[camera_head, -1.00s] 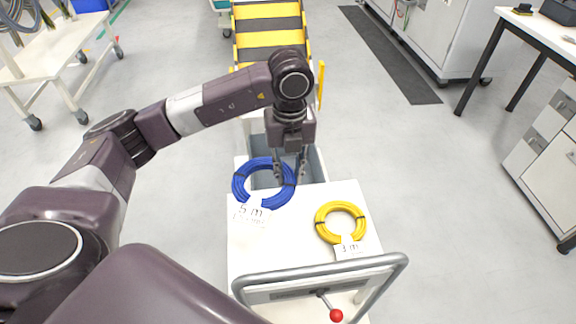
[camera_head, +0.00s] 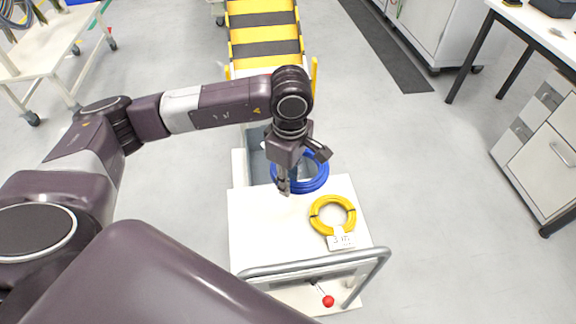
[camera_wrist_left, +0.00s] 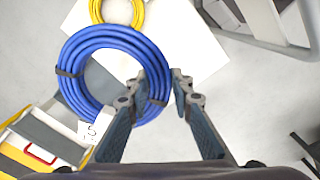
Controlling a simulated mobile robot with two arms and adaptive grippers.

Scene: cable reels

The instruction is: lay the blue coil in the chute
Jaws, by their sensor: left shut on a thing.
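The blue coil (camera_head: 318,183) hangs in my left gripper (camera_head: 284,188) over the back edge of the white top, partly hidden by the gripper. In the left wrist view, the fingers of the left gripper (camera_wrist_left: 162,92) are around one side of the blue coil (camera_wrist_left: 85,40), near a black tie. Its white tag (camera_wrist_left: 92,131) shows there, marked with a 5. A grey trough (camera_head: 257,170), which looks like the chute, lies behind the white top, to the left of the coil and partly under the gripper. My right gripper is out of view.
A yellow coil (camera_head: 316,222) with a 3 m tag lies on the white top (camera_head: 255,225). A grey handle rail (camera_head: 310,263) runs along the near edge, with a red knob (camera_head: 328,301) below. A yellow-and-black striped ramp (camera_head: 265,45) stands behind the trough.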

